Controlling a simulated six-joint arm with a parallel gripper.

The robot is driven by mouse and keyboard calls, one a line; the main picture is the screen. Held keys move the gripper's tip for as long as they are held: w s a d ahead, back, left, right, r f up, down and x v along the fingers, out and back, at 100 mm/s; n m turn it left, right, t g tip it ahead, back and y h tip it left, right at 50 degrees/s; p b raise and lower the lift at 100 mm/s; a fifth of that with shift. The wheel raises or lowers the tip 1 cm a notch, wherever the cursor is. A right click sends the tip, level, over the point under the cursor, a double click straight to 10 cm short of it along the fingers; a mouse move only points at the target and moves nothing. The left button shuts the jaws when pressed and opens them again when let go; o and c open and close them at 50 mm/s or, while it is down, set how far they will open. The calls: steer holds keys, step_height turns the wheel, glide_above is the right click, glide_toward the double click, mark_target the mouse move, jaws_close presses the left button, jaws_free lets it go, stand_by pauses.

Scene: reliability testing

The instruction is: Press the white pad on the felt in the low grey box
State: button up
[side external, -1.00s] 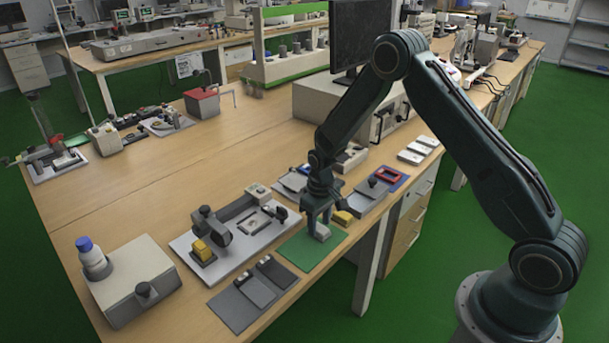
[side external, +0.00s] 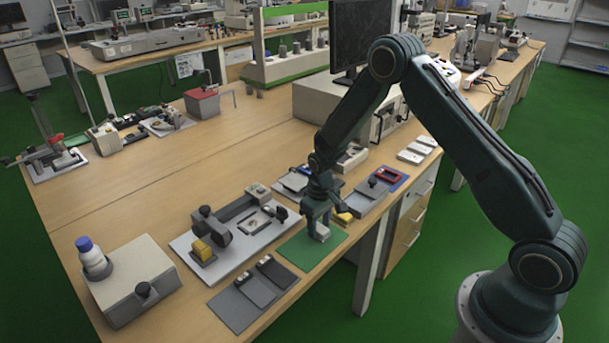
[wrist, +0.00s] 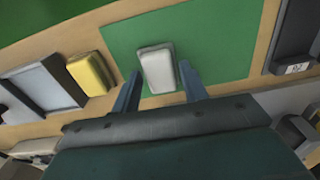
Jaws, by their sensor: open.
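The white pad (side external: 322,232) is a small pale block lying on the green mat (side external: 296,251). It also shows in the wrist view (wrist: 157,69), between the ends of my two fingers. My gripper (wrist: 160,86) is open, with a finger at each side of the pad and a visible gap to each. In the side view my gripper (side external: 317,226) is low over the mat and partly hides the pad. A low grey box (side external: 258,291) with dark parts lies on a grey plate left of the mat; I cannot make out the felt in it.
A yellow block (side external: 342,218) stands close beside the mat, on the left in the wrist view. A light plate (side external: 226,262) with a dark fixture lies behind the mat. A large grey case (side external: 128,265) with a blue-capped bottle is at the front left. The table edge is near.

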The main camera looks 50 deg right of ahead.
mark_target(321, 225)
steer(key=shift+c, duration=0.4)
steer(key=c, duration=0.6)
steer(key=shift+r, duration=0.15)
steer(key=shift+r, duration=2.35)
steer(key=shift+w+d+r, duration=0.1)
steer(key=shift+d+r, duration=0.1)
steer(key=shift+d, duration=0.3)
steer(key=d+r, duration=0.2)
steer(key=d, duration=0.3)
steer(key=s+d+r, duration=0.1)
steer(key=d+r, duration=0.1)
steer(key=d, duration=0.3)
steer(key=d+r, duration=0.1)
steer(key=d, duration=0.5)
steer(key=shift+s+r, duration=0.3)
steer(key=shift+r, duration=0.1)
